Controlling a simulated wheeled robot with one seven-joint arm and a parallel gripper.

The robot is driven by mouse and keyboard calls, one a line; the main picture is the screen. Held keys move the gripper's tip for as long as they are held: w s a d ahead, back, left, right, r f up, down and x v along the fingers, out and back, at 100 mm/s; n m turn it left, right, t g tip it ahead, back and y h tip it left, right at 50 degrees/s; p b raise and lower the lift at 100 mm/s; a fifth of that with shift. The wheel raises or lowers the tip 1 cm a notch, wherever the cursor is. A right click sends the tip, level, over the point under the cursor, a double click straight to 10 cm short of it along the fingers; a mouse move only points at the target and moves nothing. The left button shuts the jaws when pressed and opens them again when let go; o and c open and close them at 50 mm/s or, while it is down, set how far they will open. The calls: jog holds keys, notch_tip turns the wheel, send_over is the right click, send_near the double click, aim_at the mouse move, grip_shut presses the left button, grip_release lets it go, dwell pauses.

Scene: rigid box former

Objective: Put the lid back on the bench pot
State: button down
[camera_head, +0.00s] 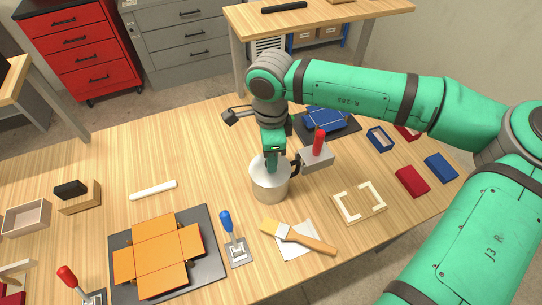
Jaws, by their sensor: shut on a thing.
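The bench pot (268,189) is a pale grey, round pot with a dark handle on its right side. It stands upright on the wooden bench, near the middle of the view. My gripper (271,165) points down at the pot's top, with its fingertips at or just inside the rim. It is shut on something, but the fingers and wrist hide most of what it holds. A pale surface shows around the fingertips within the rim. I cannot tell whether this is the lid or the pot's inside, or whether the lid is seated.
A grey block with a red-handled clamp (318,146) stands close to the pot's right. A brush (298,236), a blue-handled clamp (232,237) and a wooden frame (359,202) lie in front. An orange unfolded box (158,256) lies left. Bare bench (205,150) lies to the pot's left.

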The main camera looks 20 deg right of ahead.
dwell(0.4)
jog(key=c, duration=1)
grip_release()
jog(key=shift+r, duration=0.1)
jog(key=shift+r, duration=3.4)
jog(key=shift+c, duration=0.5)
grip_shut()
jog(key=shift+f, duration=2.9)
